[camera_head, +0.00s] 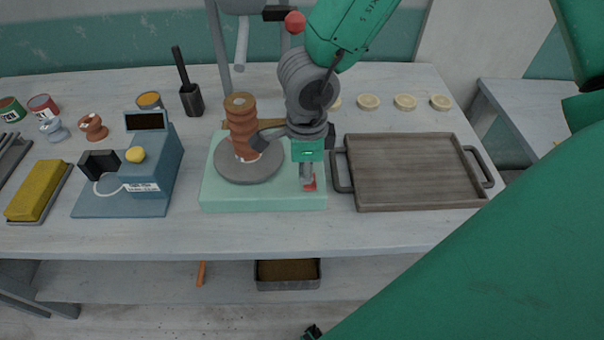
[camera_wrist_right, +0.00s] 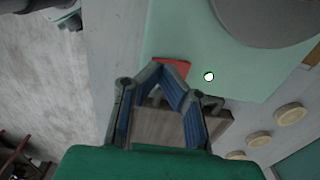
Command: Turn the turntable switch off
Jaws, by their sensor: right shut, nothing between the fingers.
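The turntable has a mint-green base (camera_head: 222,193) and a grey round disc (camera_head: 235,173). A ribbed terracotta clay piece (camera_head: 241,122) stands upright on the disc. The red switch (camera_head: 311,185) is at the base's front right corner; it also shows in the wrist view (camera_wrist_right: 173,68). A small bright green light (camera_wrist_right: 209,76) shows on the base beside it. My right gripper (camera_head: 308,182) points down at the switch, shut and empty. Its fingertips (camera_wrist_right: 166,70) are at the switch and partly cover it; I cannot tell whether they touch.
A brown wooden tray (camera_head: 410,203) with dark handles lies just right of the turntable. A blue-grey scale (camera_head: 152,172) and a yellow sponge (camera_head: 36,188) are to the left. Several pale discs (camera_head: 405,102) lie behind the tray. The table's front strip is clear.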

